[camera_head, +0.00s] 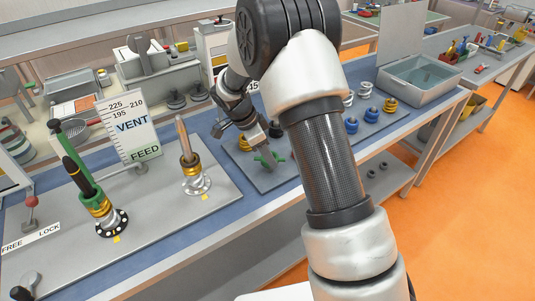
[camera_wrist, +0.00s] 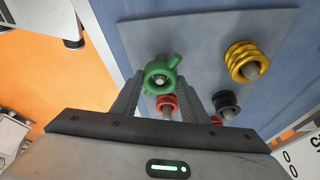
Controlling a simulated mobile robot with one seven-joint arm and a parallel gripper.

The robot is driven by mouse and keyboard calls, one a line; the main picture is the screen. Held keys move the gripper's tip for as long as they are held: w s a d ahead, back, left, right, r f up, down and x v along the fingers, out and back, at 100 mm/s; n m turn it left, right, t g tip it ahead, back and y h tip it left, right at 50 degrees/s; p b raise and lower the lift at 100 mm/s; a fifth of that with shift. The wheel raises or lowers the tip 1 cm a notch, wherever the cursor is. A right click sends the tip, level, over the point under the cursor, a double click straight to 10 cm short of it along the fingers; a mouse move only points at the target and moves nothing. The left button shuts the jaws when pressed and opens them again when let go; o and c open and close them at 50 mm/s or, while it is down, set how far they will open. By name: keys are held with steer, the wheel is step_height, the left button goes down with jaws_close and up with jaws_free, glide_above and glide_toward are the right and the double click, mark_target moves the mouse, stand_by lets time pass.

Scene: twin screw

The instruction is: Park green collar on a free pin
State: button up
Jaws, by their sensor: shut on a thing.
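The green collar (camera_wrist: 163,68), a ring with stubby lugs, sits between the fingertips of my gripper (camera_wrist: 160,82) in the wrist view. My gripper is shut on it. A grey pin end shows at the ring's hole; I cannot tell how far the collar is down on it. In the head view the green collar (camera_head: 268,160) is low over the grey pin plate (camera_head: 285,172), with my gripper (camera_head: 265,150) above it. Red (camera_wrist: 166,104), black (camera_wrist: 227,100) and gold (camera_wrist: 244,62) collars sit on other pins. My arm hides part of the plate in the head view.
Blue collars (camera_head: 352,124) and gold collars (camera_head: 390,104) stand to the right, near a grey open bin (camera_head: 420,98). A VENT/FEED sign (camera_head: 131,128) stands behind the spindles.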

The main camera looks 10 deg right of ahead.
mark_target(267, 170)
steer(key=shift+f, duration=0.1)
stand_by(0.3)
steer(key=shift+f+b, duration=1.65)
steer(key=shift+b, duration=0.45)
steer(key=o, duration=1.2)
steer(key=shift+o, duration=0.2)
steer(key=w+v, duration=0.1)
steer(key=v, duration=1.6)
steer(key=shift+s+r, duration=0.25)
steer(key=shift+s, duration=0.25)
steer(key=shift+a, duration=0.1)
